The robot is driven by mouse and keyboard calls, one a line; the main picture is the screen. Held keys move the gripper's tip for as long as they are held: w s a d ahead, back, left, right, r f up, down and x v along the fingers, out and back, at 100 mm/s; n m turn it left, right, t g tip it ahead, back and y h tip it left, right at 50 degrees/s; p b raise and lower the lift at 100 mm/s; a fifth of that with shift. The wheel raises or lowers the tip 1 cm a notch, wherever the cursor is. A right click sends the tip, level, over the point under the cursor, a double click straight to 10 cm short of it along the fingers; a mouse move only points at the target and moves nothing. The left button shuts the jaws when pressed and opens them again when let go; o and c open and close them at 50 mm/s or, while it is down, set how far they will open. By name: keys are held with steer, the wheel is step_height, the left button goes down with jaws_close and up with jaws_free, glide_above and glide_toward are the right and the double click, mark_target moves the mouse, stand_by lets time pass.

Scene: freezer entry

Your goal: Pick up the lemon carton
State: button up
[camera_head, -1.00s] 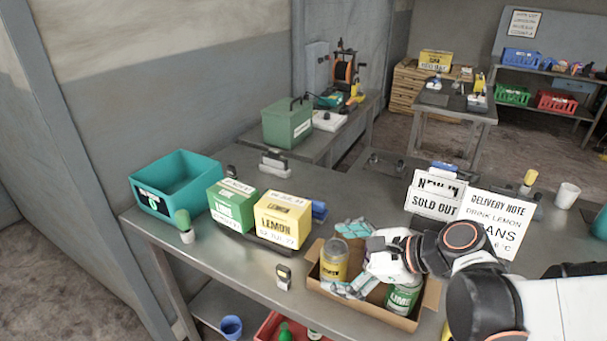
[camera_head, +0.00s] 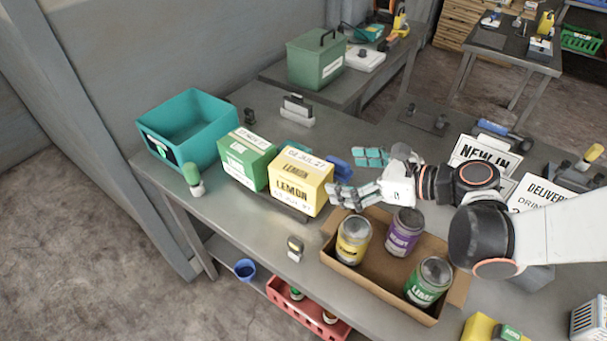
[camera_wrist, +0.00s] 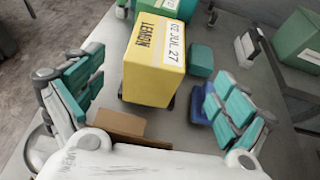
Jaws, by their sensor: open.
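The yellow lemon carton (camera_head: 301,180) stands upright on a dark low base on the metal table, right beside a green lime carton (camera_head: 247,158). In the wrist view the lemon carton (camera_wrist: 154,62) is in the upper middle, lying between my spread fingers but farther out. My gripper (camera_head: 354,176) is open and empty, just right of the lemon carton, with its teal-padded fingers pointing towards it. In the wrist view my gripper (camera_wrist: 150,100) shows one finger on each side, and neither appears to touch the carton.
A cardboard box (camera_head: 383,275) with three cans stands in front and right. A teal bin (camera_head: 190,130) stands left of the cartons. A blue object (camera_head: 340,168) sits right behind the lemon carton. A small stamp-like item (camera_head: 295,246) stands near the front edge.

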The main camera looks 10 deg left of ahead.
mark_target(319, 172)
steer(key=b+x, duration=0.1)
steer(key=x, duration=0.6)
steer(key=shift+b, duration=0.3)
steer(key=b+x, duration=0.1)
steer(key=x, duration=0.1)
steer(key=b+x, duration=0.1)
steer(key=x, duration=0.2)
steer(key=shift+s+a+r, duration=0.15)
steer(key=shift+s+a, duration=0.05)
steer(key=shift+d, duration=0.1)
steer(key=c, duration=1.5)
